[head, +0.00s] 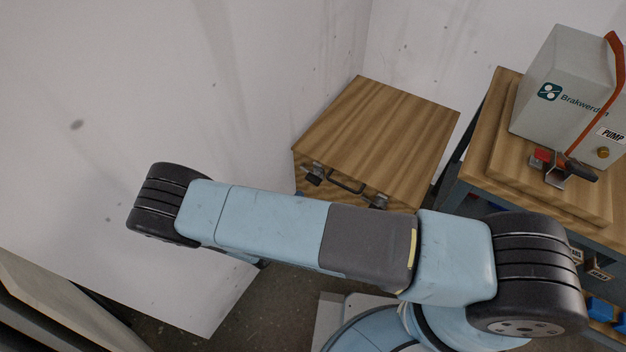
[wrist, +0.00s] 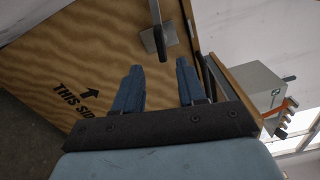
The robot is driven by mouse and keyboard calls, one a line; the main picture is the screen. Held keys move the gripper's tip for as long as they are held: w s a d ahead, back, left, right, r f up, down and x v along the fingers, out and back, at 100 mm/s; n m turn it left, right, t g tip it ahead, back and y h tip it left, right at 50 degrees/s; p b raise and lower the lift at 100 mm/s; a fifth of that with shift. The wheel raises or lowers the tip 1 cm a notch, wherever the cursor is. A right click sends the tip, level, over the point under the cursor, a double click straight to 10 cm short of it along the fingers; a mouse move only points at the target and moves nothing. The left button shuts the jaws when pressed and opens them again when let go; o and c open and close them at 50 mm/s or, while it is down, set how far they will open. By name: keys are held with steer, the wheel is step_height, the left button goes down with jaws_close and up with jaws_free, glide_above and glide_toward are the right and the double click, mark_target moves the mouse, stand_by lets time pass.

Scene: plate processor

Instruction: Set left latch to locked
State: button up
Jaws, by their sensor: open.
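The wooden case stands against the white walls in the head view (head: 378,135). Its front edge carries the left latch (head: 313,176), a dark handle (head: 347,184) and a right latch (head: 380,201). My gripper (wrist: 157,70) is open and empty in the wrist view, its two blue fingers pointing at the case front (wrist: 100,45). A latch with a metal plate and dark lever (wrist: 160,42) lies just beyond the fingertips, apart from them. I cannot tell for certain which latch it is, or its setting. My arm hides most of my gripper and the case front in the head view.
A wooden-topped bench (head: 485,150) stands right of the case, bearing a grey pump box (head: 560,90) with an orange strap and a red-and-metal fitting (head: 555,165). A white wall (head: 150,80) closes in on the left. Printed text with an arrow (wrist: 78,98) marks the case front.

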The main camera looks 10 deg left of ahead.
mark_target(313, 179)
steer(key=x, duration=1)
steer(key=shift+w+d, duration=0.1)
steer(key=shift+w, duration=0.05)
steer(key=shift+c, duration=0.2)
jaws_close()
